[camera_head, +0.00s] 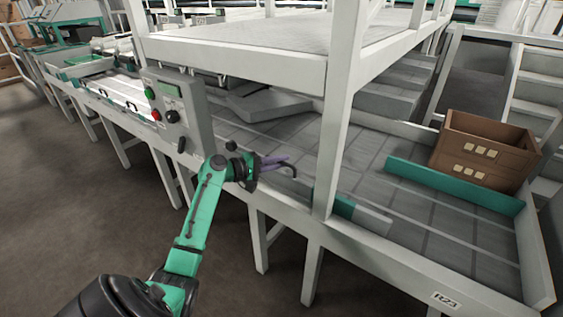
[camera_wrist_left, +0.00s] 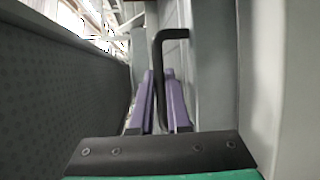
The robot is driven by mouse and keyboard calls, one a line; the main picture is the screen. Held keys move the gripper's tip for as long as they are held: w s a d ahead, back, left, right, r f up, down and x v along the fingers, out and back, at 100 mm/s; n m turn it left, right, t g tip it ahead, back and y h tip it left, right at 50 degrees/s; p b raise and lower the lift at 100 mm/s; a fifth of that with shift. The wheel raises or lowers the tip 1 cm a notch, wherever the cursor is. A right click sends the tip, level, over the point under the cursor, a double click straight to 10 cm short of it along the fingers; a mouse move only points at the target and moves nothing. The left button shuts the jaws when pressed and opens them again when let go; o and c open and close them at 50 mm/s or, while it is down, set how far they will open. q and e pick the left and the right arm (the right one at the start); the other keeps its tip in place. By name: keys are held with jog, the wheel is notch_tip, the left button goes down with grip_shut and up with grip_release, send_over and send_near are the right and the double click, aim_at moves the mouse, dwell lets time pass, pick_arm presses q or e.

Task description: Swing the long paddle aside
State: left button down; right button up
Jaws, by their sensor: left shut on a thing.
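My left gripper (camera_head: 276,163) reaches over the near rail of the belt table, left of the white post. Its purple fingers are shut on a black bent handle (camera_head: 293,171). In the left wrist view the handle (camera_wrist_left: 158,75) rises between the two fingers and bends over to the right at its top. What the handle is fixed to is hard to make out. A long teal board (camera_head: 455,186) stands on edge across the belt before the brown crate. A shorter teal and pale bar (camera_head: 345,207) lies along the near rail, partly behind the post. My right gripper is not in view.
A brown crate (camera_head: 486,150) stands at the far right. A control box (camera_head: 180,110) with buttons stands left of my gripper. The white post (camera_head: 338,110) and upper deck (camera_head: 240,58) bound the space. Grey belt (camera_head: 425,215) between the post and teal board is bare.

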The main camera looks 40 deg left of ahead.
pick_arm(q)
jog(key=shift+s+f, duration=0.1)
jog(key=shift+f, duration=0.15)
jog(key=c, duration=1)
grip_release()
jog(key=shift+o, duration=0.6)
jog(key=shift+r, duration=0.15)
jog(key=shift+s, duration=0.1)
jog(key=p+v, duration=0.1)
jog(key=v, duration=1.3)
jog(key=shift+s+a+p, duration=0.15)
jog(key=shift+s+p, duration=0.05)
jog(key=shift+p, duration=0.15)
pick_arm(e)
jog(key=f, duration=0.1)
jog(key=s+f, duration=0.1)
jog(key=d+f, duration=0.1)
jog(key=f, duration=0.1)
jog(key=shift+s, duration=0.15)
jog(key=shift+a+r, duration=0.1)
